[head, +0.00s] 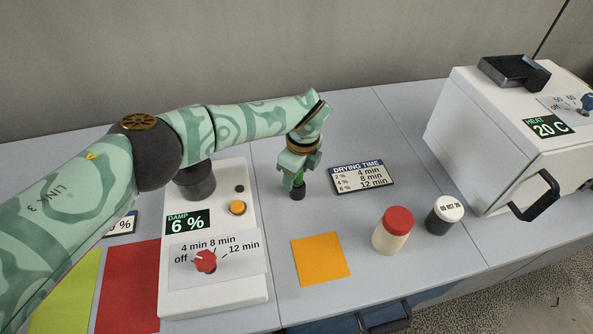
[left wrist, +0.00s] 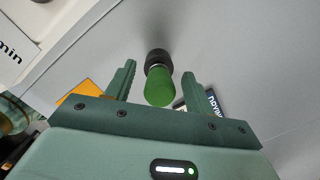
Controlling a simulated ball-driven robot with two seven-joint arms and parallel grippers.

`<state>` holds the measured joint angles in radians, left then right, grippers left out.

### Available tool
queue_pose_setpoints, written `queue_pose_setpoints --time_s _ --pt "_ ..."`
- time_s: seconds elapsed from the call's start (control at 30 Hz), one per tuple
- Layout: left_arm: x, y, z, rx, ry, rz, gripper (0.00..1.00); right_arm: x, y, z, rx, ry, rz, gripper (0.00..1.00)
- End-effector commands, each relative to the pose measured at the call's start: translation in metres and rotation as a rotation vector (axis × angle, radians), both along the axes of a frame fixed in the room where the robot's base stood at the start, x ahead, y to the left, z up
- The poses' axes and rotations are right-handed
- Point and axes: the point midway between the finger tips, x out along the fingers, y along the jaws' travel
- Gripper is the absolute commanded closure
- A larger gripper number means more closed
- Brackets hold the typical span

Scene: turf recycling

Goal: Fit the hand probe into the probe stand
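A short green-handled piece with a metal collar, apparently the hand probe (left wrist: 160,86), meets a dark round base (left wrist: 158,58). In the head view the dark base (head: 297,193) sits on the counter right of the white damp meter. I cannot tell whether this dark part is the stand or the probe's own end. My left gripper (head: 299,172) points down over it. In the left wrist view its two fingers (left wrist: 158,85) are apart, one on each side of the green handle, with gaps. A dark cylinder (head: 196,182), partly behind my arm, stands at the meter's back. My right gripper does not show.
The white damp meter (head: 215,290) has a red dial (head: 206,261). A drying time card (head: 361,178), orange square (head: 320,259), red-lidded jar (head: 392,232) and white-lidded dark jar (head: 445,215) lie or stand to the right. A white heater (head: 470,140) fills the far right.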

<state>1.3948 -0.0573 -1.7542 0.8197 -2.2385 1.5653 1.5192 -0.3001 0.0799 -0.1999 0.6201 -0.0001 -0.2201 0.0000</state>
Motion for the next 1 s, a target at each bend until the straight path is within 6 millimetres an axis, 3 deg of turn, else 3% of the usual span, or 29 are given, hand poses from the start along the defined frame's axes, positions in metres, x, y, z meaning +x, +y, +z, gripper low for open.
queue_pose_setpoints --time_s 0.23,0.37,0.8,1.0 --pt "0.000 0.000 0.001 0.000 0.000 0.000 0.47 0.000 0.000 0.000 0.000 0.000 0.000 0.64" --pt "0.000 -0.001 0.012 0.000 -0.002 -0.001 0.47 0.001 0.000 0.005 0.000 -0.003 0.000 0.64" --pt "-0.006 -0.012 0.123 0.001 -0.005 -0.001 0.47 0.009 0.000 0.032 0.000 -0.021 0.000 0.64" --pt "-0.009 -0.016 0.154 0.000 -0.002 0.000 0.47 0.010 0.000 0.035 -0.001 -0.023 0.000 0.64"
